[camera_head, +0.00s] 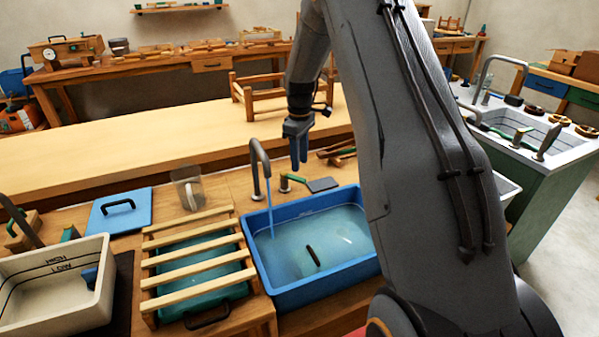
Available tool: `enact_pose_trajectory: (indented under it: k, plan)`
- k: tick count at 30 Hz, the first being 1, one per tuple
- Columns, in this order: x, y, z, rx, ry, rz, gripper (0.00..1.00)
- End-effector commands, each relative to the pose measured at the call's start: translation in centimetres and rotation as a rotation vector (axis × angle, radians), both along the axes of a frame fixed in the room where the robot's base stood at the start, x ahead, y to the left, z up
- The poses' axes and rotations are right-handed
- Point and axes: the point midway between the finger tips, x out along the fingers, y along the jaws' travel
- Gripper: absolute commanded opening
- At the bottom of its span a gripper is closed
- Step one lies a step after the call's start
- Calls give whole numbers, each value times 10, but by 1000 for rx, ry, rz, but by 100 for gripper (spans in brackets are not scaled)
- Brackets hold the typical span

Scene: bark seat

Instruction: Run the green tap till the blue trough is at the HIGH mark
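The blue trough (262,285) stands at the centre front and holds pale blue-green water. A dark, elongated thing shows in the water. The trough's marks cannot be read here, and my arm covers its right side. A grey tap spout (258,160) curves over the trough's back left corner, and a blue stream of water runs from it. A green lever (295,178) sits on a short grey post just right of the spout. My gripper (299,168) points down just above and behind this lever. Contact and the exact finger gap are unclear.
A slatted wooden rack (195,250) over a teal tray stands left of the trough. Further left are a white basin (95,303) marked HIGH and LOW, a blue lid (121,210) and a clear jug (188,187). A dark flat piece (322,184) lies right of the lever.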

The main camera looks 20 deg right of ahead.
Motion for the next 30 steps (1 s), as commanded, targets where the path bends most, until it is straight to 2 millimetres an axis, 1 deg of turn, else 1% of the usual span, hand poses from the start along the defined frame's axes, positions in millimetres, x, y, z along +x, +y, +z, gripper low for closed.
enact_pose_trajectory:
  k: [3,6,10,15,22,28,29,30]
  plan:
    - [-2,1,-20,0,4,0,36]
    - [-2,1,-34,0,3,-1,36]
    - [-1,1,-48,0,1,-1,36]
    - [-1,1,-56,0,0,-2,36]
    - [-1,1,-57,0,0,-2,36]
    - [0,1,-56,0,0,-2,2]
    - [0,1,-56,0,0,-2,0]
    - [-1,0,-56,0,0,-2,0]
